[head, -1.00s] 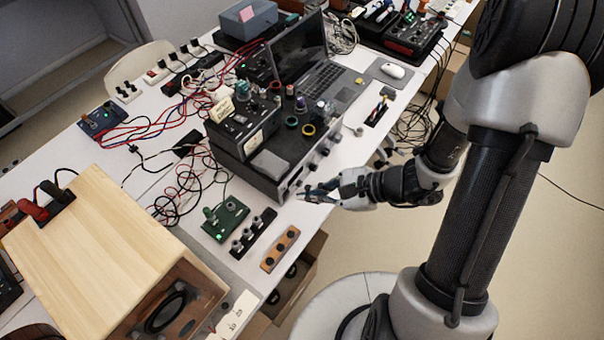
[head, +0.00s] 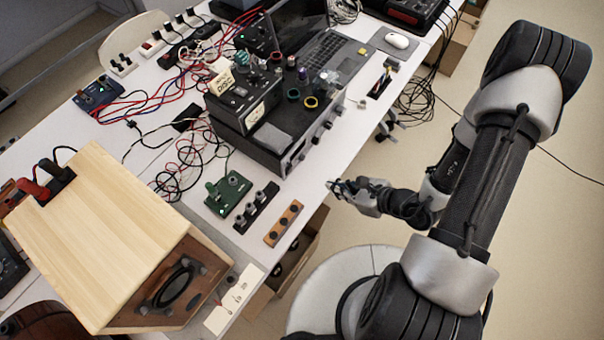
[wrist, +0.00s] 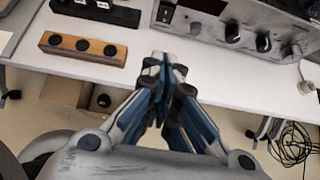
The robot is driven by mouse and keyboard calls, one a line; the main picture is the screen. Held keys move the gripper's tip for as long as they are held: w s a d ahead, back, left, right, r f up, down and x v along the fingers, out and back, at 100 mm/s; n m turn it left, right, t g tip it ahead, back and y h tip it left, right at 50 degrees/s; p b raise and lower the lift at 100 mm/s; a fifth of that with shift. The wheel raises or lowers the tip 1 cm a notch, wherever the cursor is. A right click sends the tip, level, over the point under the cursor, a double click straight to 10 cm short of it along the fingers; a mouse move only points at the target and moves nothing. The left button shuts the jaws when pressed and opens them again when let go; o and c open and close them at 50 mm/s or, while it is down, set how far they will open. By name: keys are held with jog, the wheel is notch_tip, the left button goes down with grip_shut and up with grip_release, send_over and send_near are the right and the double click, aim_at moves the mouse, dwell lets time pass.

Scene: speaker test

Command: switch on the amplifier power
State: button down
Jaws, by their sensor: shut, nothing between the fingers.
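The amplifier (head: 300,150) is a wide box with a silver front panel and knobs, under other gear on the white table. In the wrist view its front panel (wrist: 215,22) runs along the top, with a dark switch or display area (wrist: 167,12) at its left end and round knobs to the right. My gripper (head: 333,185) is shut and empty, just off the table's front edge and apart from the amplifier. In the wrist view the closed fingertips (wrist: 168,62) point toward the panel's left part, with a gap of bare table between.
A wooden block with three dark knobs (head: 284,223) and a green board (head: 228,193) sit left of the amplifier. A wooden speaker box (head: 110,225) fills the near left. A laptop (head: 330,60) stands behind right. Loose cables (head: 180,160) lie across the table.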

aim_at(289, 170)
jog(key=b+x, duration=0.2)
jog(key=x, duration=0.7)
jog(key=shift+a+f, duration=0.2)
jog(key=shift+f, duration=0.05)
jog(key=w+a, duration=0.1)
jog(key=w+a+b, duration=0.1)
jog(key=shift+w+a+r, duration=0.1)
jog(key=shift+a+r, duration=0.1)
jog(key=shift+a, duration=0.1)
jog(key=shift+w+a+r, duration=0.1)
jog(key=shift+w+a, duration=0.15)
jog(key=shift+a, duration=0.05)
